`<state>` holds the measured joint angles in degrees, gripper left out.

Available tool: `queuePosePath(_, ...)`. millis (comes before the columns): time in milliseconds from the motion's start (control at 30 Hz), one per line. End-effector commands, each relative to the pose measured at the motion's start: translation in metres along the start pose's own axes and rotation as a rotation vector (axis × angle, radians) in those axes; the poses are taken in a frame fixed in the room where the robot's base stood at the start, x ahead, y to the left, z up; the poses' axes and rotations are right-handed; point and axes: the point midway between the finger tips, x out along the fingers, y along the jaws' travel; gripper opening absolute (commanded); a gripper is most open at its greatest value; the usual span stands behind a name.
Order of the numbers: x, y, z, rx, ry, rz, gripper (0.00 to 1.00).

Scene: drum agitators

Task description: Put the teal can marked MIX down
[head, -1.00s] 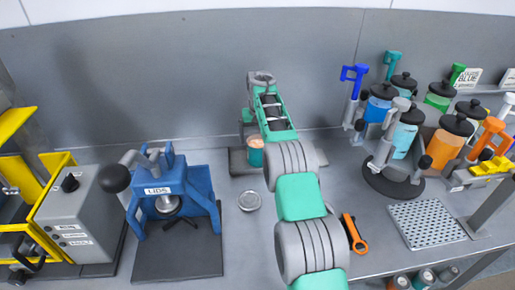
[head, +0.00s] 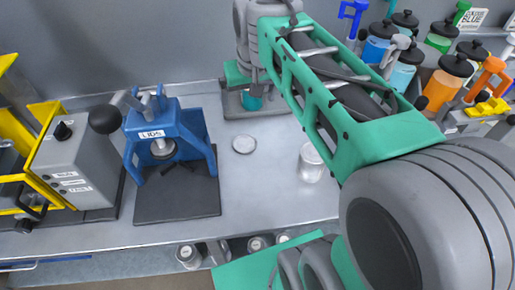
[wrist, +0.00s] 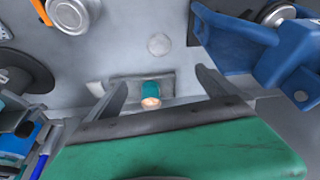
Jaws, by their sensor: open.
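The teal can (head: 251,101) stands at the back of the bench on a grey base plate (head: 268,109). My arm hides part of it in the head view. In the wrist view the can (wrist: 151,88) shows its teal side and a copper-coloured end, with no readable marking. My gripper (head: 243,80) is at the can, partly hidden by my own arm links. In the wrist view my gripper (wrist: 152,84) is open, with one finger on each side of the can and visible gaps between. I cannot tell how deep the fingers reach around it.
A blue LIDS press (head: 165,145) stands left on a dark mat. A round metal lid (head: 243,144) and a silver can (head: 311,163) are on the bench in front. Lidded jars (head: 450,75) crowd the right. A grey control box (head: 80,160) is at far left.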

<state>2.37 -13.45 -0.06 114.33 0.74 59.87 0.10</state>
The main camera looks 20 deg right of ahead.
Motion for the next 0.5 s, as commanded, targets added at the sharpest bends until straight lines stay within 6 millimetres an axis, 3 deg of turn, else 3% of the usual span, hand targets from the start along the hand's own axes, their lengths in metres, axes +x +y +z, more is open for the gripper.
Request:
queuePosePath(33, -0.001, -0.004, 0.033, -0.012, 0.017, -0.005, 0.97)
queuePosePath(100, 0.006, -0.009, 0.072, -0.026, 0.036, -0.012, 0.97)
queuePosePath(200, 0.017, -0.012, 0.112, -0.039, 0.055, -0.018, 0.97)
queuePosePath(300, 0.025, -0.013, 0.130, -0.045, 0.062, -0.022, 0.97)
queuePosePath(500, 0.027, -0.013, 0.134, -0.046, 0.061, -0.022, 0.97)
